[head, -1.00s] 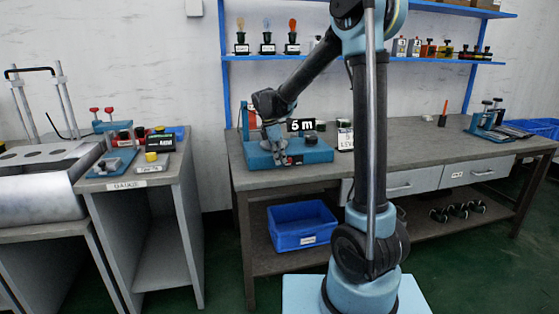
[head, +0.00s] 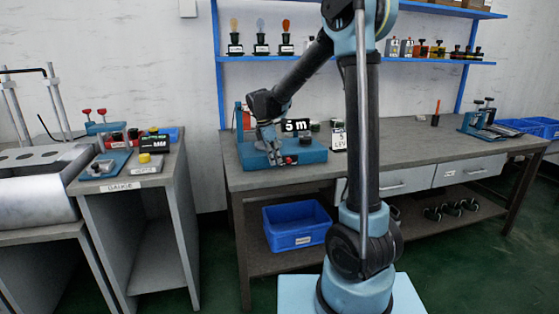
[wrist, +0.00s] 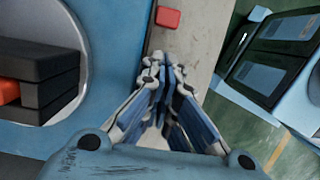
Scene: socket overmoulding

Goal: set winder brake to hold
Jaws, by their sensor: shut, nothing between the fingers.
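The winder (head: 312,154) is a teal-blue box on the left part of the workbench, with a black display reading "5 m" (head: 296,125). My gripper (head: 277,158) points down at the winder's front left side. In the wrist view my gripper (wrist: 158,62) is shut and empty. To its left, on a blue face, a black block with a red-orange part (wrist: 38,82) sits across a pale round disc (wrist: 62,38). A small red square piece (wrist: 168,18) lies just beyond the fingertips, apart from them. I cannot tell which part is the brake.
A small white sign (head: 338,138) stands right of the winder. A blue bin (head: 297,240) is on the shelf below. The bench top (head: 395,152) right of the sign is mostly clear.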

